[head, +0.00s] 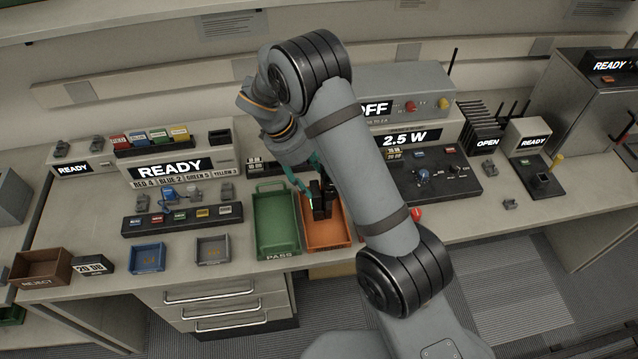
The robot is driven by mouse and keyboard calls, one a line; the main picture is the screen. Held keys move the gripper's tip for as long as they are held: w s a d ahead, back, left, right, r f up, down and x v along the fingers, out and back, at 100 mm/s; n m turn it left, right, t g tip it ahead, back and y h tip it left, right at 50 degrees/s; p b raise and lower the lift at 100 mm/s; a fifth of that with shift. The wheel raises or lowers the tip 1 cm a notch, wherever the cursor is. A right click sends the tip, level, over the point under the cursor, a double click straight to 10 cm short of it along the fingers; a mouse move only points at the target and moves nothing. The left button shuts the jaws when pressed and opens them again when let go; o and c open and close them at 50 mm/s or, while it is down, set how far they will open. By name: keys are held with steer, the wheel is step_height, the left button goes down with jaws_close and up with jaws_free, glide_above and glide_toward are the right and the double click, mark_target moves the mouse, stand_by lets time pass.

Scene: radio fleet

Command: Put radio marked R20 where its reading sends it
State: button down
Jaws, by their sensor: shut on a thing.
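My gripper (312,185) is shut on a black radio (320,202). The radio is upright, over or inside the orange tray (327,238); I cannot tell whether it touches the tray floor. Its marking is too small to read. The green tray (277,240), marked PASS, stands just left of the orange one. A display (404,140) behind my arm reads 2.5 W. The brown REJECT tray (40,268) is at the far left. My arm hides part of the bench right of the orange tray.
A blue tray (147,257) and a grey tray (212,250) stand at the front left. A READY panel (170,168) with several coloured items stands behind them. A black test panel (440,177) with knobs is right of my arm. Several black radios (480,135) stand in a rack at right.

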mark_target(317, 186)
step_height(317, 186, down, 3)
steer(key=shift+p, duration=0.75)
steer(key=shift+f, duration=0.5)
steer(key=shift+f+b, duration=0.15)
steer(key=shift+b, duration=0.15)
steer(key=c, duration=0.7)
jaws_free()
steer(key=shift+o, duration=0.2)
steer(key=b+v, duration=0.2)
steer(key=v, duration=1)
